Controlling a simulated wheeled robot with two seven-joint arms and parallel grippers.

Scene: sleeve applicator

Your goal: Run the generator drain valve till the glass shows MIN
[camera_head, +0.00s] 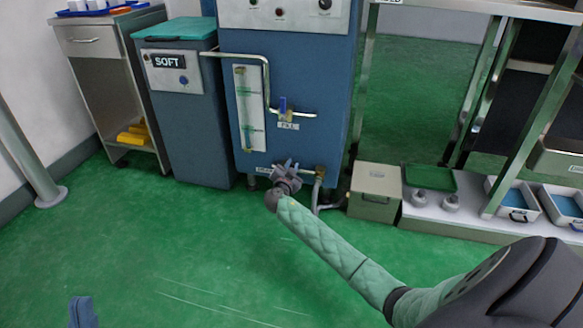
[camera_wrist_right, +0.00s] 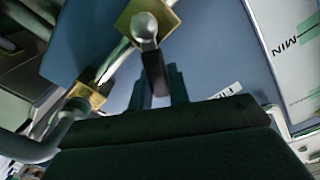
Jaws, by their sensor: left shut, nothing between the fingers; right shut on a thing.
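The generator is a blue cabinet (camera_head: 289,72) with a tall sight glass (camera_head: 250,108) on its front; its water level is too small to read. In the right wrist view the glass's plate (camera_wrist_right: 290,50) shows the word MIN beside a green mark. The drain valve low on the cabinet has a brass body (camera_wrist_right: 145,22) and a dark lever (camera_wrist_right: 156,75). My right gripper (camera_head: 290,168) is at the cabinet's lower front, shut on that lever; its fingers (camera_wrist_right: 158,85) stand either side of it. My left gripper (camera_head: 82,312) is shut and empty, low over the floor at bottom left.
A fill valve with a blue handle (camera_head: 283,106) sits above on a bent pipe. A SOFT tank (camera_head: 185,110) and a drawer cart (camera_head: 108,85) stand left. A beige box (camera_head: 375,190) and a low shelf (camera_head: 450,224) with trays stand right. The green floor in front is clear.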

